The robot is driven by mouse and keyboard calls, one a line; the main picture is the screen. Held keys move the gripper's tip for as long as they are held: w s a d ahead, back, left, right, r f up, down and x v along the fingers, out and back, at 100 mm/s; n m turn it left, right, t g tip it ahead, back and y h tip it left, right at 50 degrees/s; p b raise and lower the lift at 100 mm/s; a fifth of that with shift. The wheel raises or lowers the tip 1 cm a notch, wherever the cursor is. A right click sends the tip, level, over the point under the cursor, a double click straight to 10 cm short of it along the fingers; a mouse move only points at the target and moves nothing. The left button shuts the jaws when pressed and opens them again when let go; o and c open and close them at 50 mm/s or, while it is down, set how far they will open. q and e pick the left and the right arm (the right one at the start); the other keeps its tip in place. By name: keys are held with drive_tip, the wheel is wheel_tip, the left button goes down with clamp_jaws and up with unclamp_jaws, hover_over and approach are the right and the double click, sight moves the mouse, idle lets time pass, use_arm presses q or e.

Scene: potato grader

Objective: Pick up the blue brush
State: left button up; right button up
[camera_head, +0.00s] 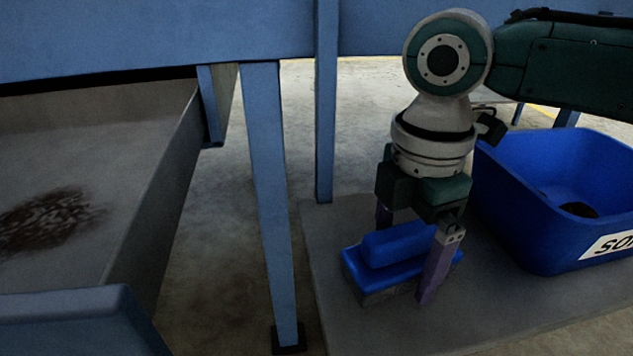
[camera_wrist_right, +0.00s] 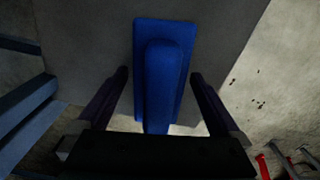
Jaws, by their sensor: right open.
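The blue brush (camera_head: 392,248) lies on a grey slab, with its raised blue handle on top and a dark bristle side below. My right gripper (camera_head: 405,262) points down over it. Its two fingers stand open on either side of the handle, one at the far left and one at the near right. In the right wrist view the brush (camera_wrist_right: 165,70) runs lengthwise between the open fingertips (camera_wrist_right: 158,74). Gaps show between each finger and the handle. Whether the fingertips touch the brush base is not clear. My left gripper is not in view.
A blue bin (camera_head: 530,215) with a white label and a dark object inside stands to the right of the brush. The brush rests on a grey slab (camera_head: 335,225). A blue post (camera_head: 268,190) and a grey trough (camera_head: 150,190) with dark dirt stand at the left.

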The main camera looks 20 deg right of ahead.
sight(409, 229)
drive_tip(key=shift+f, duration=0.3)
drive_tip(key=shift+c, duration=1.4)
drive_tip(key=c, duration=1.2)
wheel_tip(409, 229, up, 20)
drive_tip(key=p, duration=1.1)
